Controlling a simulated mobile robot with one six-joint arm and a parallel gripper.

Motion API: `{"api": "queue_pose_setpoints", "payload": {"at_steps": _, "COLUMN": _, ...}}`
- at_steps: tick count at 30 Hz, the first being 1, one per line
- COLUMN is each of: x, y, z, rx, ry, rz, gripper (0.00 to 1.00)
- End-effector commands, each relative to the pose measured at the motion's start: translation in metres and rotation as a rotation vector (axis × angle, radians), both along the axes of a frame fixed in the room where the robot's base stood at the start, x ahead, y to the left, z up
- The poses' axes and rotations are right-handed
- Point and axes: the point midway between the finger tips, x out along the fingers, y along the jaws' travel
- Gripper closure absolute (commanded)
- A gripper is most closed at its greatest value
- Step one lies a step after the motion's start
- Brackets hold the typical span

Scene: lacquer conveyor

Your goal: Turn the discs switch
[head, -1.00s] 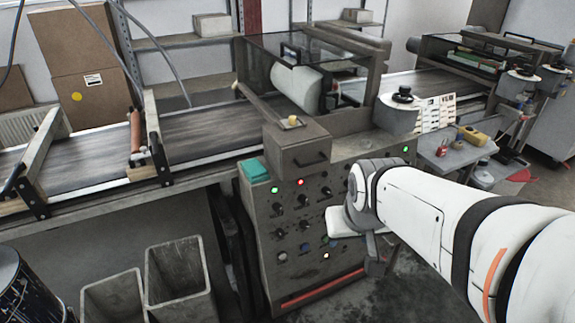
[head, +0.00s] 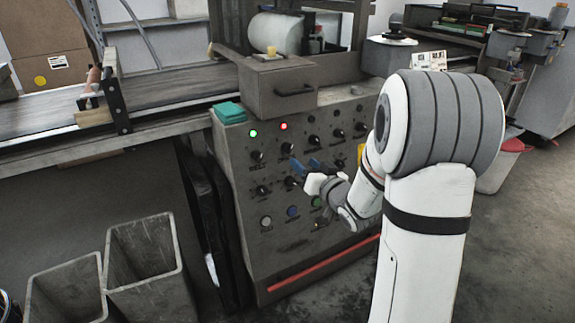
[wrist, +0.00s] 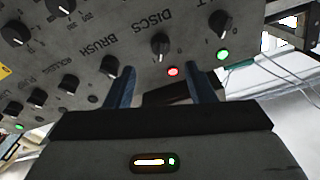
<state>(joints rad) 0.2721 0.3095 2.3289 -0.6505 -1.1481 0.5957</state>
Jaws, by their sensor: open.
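The discs switch (wrist: 160,45) is a black round knob on the grey control panel, beside the upside-down DISCS lettering in the wrist view. A red lamp (wrist: 172,71) glows close to it. In the head view it appears to be the knob (head: 287,148) under the red lamp. My gripper (wrist: 160,75) is open, with blue fingers and nothing between them. The knob lies just ahead of the gap between the fingertips; contact is not visible. In the head view my gripper (head: 307,167) is in front of the panel's upper middle.
A green lamp (wrist: 222,55) and the BRUSH knob (wrist: 110,65) flank the switch; several more knobs crowd the panel (head: 235,165). A box with a handle (head: 280,88) stands above. Two grey bins (head: 150,280) stand at lower left.

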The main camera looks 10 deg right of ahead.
Motion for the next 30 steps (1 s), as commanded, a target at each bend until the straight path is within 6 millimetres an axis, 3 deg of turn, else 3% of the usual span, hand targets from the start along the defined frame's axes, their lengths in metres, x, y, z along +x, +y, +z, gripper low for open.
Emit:
{"api": "queue_pose_setpoints", "payload": {"at_steps": 16, "x": 0.067, "y": 0.023, "z": -0.001, "rx": 0.008, "ry": -0.008, "rz": 0.009, "gripper": 0.51}}
{"api": "queue_pose_setpoints", "payload": {"at_steps": 27, "x": 0.073, "y": 0.024, "z": -0.001, "rx": 0.009, "ry": -0.007, "rz": 0.006, "gripper": 0.51}}
{"api": "queue_pose_setpoints", "payload": {"at_steps": 30, "x": 0.073, "y": 0.024, "z": -0.001, "rx": 0.009, "ry": -0.007, "rz": 0.006, "gripper": 0.59}}
